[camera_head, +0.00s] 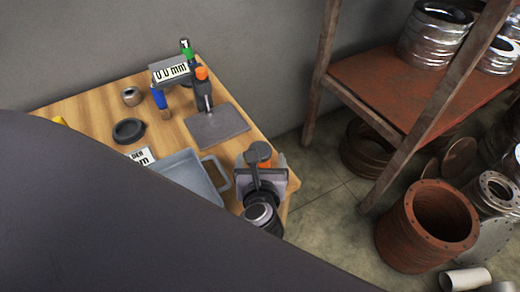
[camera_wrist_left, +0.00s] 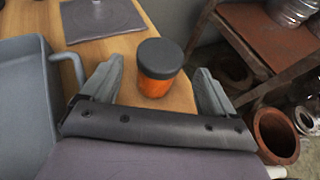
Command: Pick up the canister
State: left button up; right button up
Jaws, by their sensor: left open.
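The canister is an orange jar with a dark grey lid. In the head view the canister (camera_head: 264,164) stands near the table's front right corner, partly hidden by my gripper. In the left wrist view the canister (camera_wrist_left: 156,87) is upright on the wood between my two fingers. My left gripper (camera_head: 266,162) is open, with one finger on each side of it; the left wrist view also shows the gripper (camera_wrist_left: 160,66). Gaps show between the canister and both fingers. My right gripper is in neither view.
A grey tray (camera_head: 190,172) with a handle lies just left of the canister. A rusty shelf (camera_head: 420,85) and brown pipe (camera_head: 428,225) stand to the right.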

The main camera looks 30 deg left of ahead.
aim_at(260, 150)
pick_arm(q)
jog(key=x, duration=0.6)
jog(key=shift+w+a+f, duration=0.1)
jog(key=shift+w+a, duration=0.05)
jog(key=shift+a, duration=0.1)
jog(key=c, duration=1.1)
